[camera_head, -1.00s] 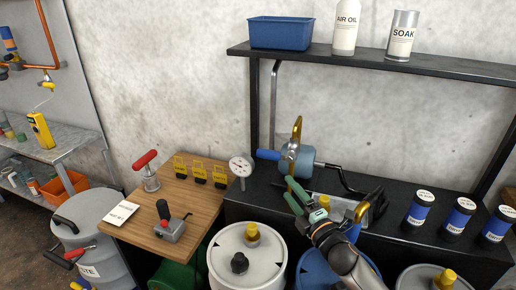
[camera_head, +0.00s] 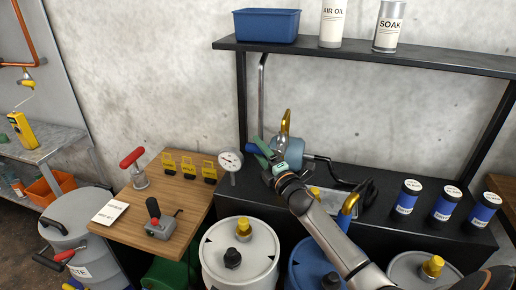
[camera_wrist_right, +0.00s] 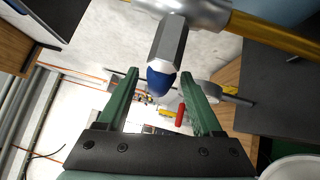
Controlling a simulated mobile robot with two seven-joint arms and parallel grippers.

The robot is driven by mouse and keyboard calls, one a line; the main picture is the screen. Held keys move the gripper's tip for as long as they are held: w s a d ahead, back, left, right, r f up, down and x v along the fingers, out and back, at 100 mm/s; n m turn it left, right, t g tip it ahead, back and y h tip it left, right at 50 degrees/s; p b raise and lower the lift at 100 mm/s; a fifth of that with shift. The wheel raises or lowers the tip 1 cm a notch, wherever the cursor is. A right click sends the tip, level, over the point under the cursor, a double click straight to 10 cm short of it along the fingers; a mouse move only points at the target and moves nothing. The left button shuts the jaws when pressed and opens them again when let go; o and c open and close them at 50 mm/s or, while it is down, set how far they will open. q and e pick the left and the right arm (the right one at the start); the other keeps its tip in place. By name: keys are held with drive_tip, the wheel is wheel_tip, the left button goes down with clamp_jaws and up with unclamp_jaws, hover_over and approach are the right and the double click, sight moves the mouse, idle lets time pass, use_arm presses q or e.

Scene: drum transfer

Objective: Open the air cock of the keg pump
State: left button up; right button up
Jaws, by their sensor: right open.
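The keg pump (camera_head: 293,152) is a blue cylinder with a curved brass spout (camera_head: 285,124), standing behind the drums on the dark bench. A blue handle (camera_head: 252,148) sticks out to its left, partly hidden by my right gripper (camera_head: 266,151). In the right wrist view a grey hexagonal stem (camera_wrist_right: 169,45) with a rounded blue tip (camera_wrist_right: 161,80) points between the green fingers of my right gripper (camera_wrist_right: 158,84). The fingers are open on either side of the tip, with gaps visible. I cannot tell which part is the air cock. My left gripper is not in view.
A round gauge (camera_head: 230,161) stands just left of the pump. The wooden table (camera_head: 127,229) holds yellow tags, a red-handled tool and a joystick box. A shelf (camera_head: 381,55) hangs above. Blue-labelled cans (camera_head: 443,206) stand at right, and a white drum (camera_head: 239,263) is in front.

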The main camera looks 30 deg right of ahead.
drive_tip(key=shift+w, duration=0.65)
drive_tip(key=shift+c, duration=0.4)
clamp_jaws()
idle(0.6)
